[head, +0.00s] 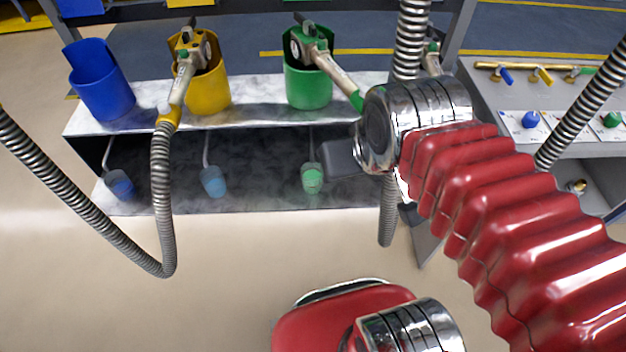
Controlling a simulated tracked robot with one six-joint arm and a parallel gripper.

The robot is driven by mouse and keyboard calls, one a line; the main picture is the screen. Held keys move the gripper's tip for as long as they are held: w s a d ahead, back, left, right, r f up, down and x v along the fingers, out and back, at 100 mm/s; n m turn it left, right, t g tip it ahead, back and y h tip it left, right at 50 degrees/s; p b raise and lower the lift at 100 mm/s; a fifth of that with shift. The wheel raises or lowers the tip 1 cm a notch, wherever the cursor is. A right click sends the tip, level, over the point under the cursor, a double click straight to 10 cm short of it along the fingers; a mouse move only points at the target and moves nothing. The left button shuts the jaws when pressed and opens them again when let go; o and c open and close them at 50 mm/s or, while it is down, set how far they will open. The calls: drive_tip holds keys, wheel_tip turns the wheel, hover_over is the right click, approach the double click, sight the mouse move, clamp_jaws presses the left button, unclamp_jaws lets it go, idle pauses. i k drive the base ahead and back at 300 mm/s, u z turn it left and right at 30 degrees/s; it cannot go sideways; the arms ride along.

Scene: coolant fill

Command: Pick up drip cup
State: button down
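Small translucent cups with upright handles, which look like drip cups, stand on the lower shelf: a green-tinted cup (312,178), a blue-tinted cup (213,182) in the middle, and another blue-tinted cup (119,184) at the left. My arm reaches in from the right. A dark grey part of my gripper (345,158) shows just right of the green-tinted cup; the rest is hidden behind my chrome wrist. I cannot tell whether it touches the cup or its handle, nor how the fingers stand.
On the upper shelf (255,116) stand a blue holder (102,85), a yellow holder (208,88) and a green holder (308,82); the latter two hold nozzles. A ribbed hose (162,200) loops down at the left. Valves and knobs (530,119) fill a panel at the right.

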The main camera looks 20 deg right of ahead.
sight(312, 175)
drive_tip(key=k, duration=1.35)
drive_tip(key=u, duration=0.2)
drive_tip(key=i, duration=0.5)
drive_tip(key=u, duration=0.55)
drive_tip(key=i, duration=0.95)
